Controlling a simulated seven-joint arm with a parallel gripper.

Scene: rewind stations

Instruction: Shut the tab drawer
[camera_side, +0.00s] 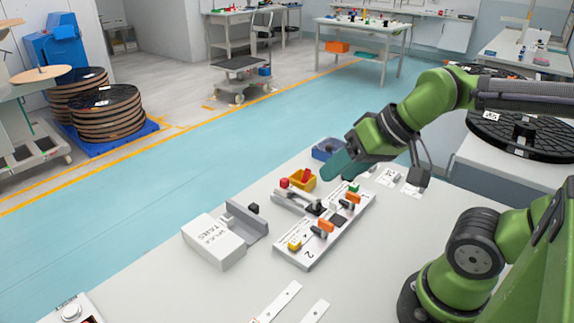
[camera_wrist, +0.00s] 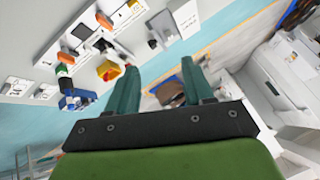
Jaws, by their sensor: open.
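The white box marked for splice tabs (camera_side: 213,243) sits on the bench in the side view. Its grey drawer (camera_side: 248,222) stands out from the box's right side, with a black knob (camera_side: 253,208) on its far end. In the wrist view the drawer (camera_wrist: 164,27) and its knob (camera_wrist: 152,43) show at the top, just beyond the fingers. My gripper (camera_side: 338,168) is in the air above the bench, behind and to the right of the drawer. In the wrist view my gripper (camera_wrist: 160,72) is open, with nothing between its teal fingers.
The splice fixture (camera_side: 313,243) with orange and yellow clamps lies right of the drawer. White labelled cards (camera_side: 389,177) lie behind.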

